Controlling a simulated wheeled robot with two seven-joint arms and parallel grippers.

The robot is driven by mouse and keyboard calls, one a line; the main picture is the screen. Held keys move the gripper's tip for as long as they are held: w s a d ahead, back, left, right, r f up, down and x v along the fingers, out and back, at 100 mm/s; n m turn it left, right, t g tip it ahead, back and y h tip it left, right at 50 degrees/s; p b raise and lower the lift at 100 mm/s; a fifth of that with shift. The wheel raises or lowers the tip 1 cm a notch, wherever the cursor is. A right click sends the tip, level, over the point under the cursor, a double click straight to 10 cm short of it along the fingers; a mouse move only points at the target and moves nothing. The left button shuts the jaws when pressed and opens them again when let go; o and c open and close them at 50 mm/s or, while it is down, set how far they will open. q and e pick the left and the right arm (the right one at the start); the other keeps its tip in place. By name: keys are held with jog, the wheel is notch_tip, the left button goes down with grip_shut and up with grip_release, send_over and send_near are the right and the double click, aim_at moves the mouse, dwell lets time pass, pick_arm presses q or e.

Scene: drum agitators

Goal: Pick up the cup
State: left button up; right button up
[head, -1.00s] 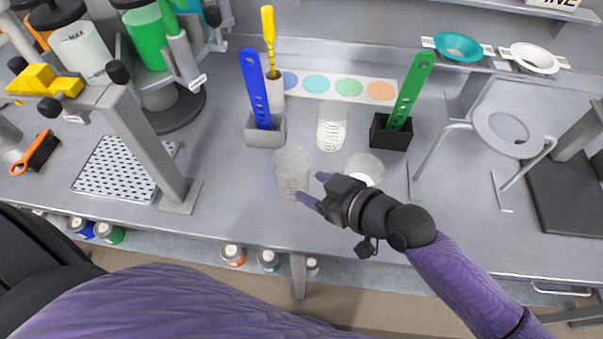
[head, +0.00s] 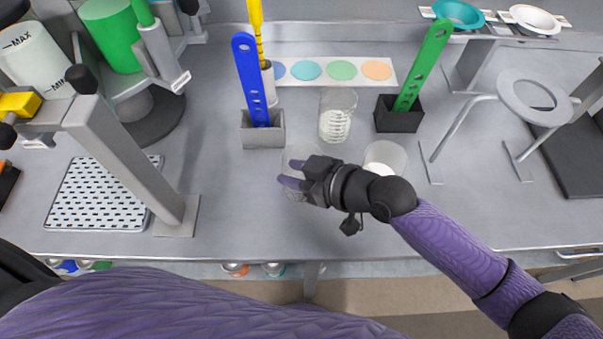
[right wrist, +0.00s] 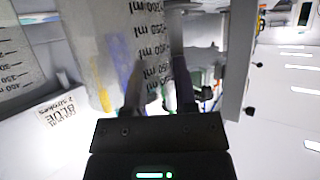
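A clear, empty-looking cup (head: 309,156) stands on the grey bench, partly hidden by my right gripper. It has printed volume marks, which show close up in the right wrist view (right wrist: 140,40). My right gripper (head: 293,173) is at the cup, its two purple fingers apart and overlapping its left side. In the right wrist view the fingers (right wrist: 160,92) straddle part of the cup's marked wall with a gap between them. I cannot tell whether they touch it. My left gripper is not in view.
A clear cup with a coil-like pattern (head: 336,118) stands behind, and one with white contents (head: 384,158) stands close right. A grey holder (head: 262,134) with a blue stick and a black holder (head: 398,117) with a green stick stand further back. The bench front is clear.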

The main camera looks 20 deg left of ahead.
jog(key=shift+a, duration=0.15)
jog(key=shift+c, duration=1.2)
grip_shut()
jog(key=shift+f, duration=0.1)
